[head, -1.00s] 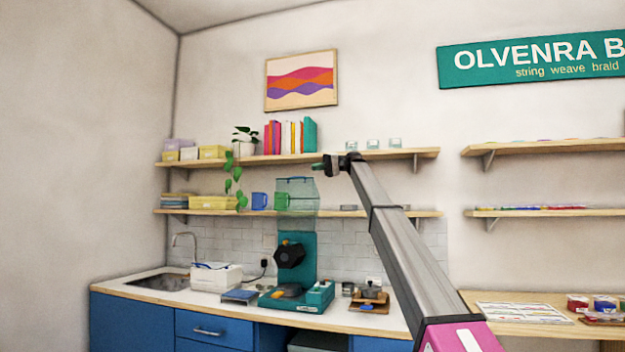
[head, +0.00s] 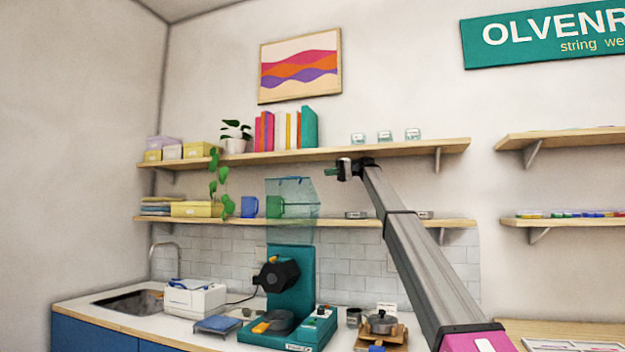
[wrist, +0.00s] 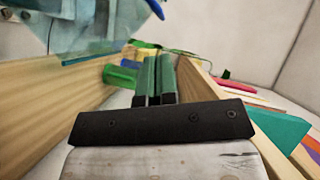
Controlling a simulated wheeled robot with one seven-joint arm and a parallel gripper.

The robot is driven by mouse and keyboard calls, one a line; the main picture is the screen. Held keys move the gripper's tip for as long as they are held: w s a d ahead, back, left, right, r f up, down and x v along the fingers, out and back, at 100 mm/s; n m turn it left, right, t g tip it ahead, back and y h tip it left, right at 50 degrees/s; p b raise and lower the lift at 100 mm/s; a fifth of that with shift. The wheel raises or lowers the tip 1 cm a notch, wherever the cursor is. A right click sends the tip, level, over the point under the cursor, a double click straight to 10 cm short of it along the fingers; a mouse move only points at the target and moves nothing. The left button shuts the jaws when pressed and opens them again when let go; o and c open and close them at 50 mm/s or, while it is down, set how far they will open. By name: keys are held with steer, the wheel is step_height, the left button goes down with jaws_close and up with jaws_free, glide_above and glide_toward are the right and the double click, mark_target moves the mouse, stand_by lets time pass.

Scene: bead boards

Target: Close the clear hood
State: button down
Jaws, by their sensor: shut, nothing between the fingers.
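The clear hood (head: 292,205) is a see-through teal box raised above the teal machine (head: 292,285) on the counter. It stands open, in front of the lower shelf. My gripper (head: 332,172) is shut and empty, to the right of the hood's top and a little above it, apart from it in the head view. In the wrist view, my gripper's two green fingers (wrist: 157,72) are together. Part of the clear hood (wrist: 90,30) shows at the upper left, with a blue piece on its edge.
Two wooden wall shelves lie close behind my gripper; the upper shelf (head: 300,156) holds books (head: 283,130), a plant and glass jars. Mugs (head: 249,207) stand on the lower shelf. A white box (head: 194,298) and a pot (head: 381,322) flank the machine.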

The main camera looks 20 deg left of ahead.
glide_above(307, 191)
steer(key=w, duration=0.1)
steer(key=shift+a+f, duration=0.15)
steer(key=shift+f, duration=0.8)
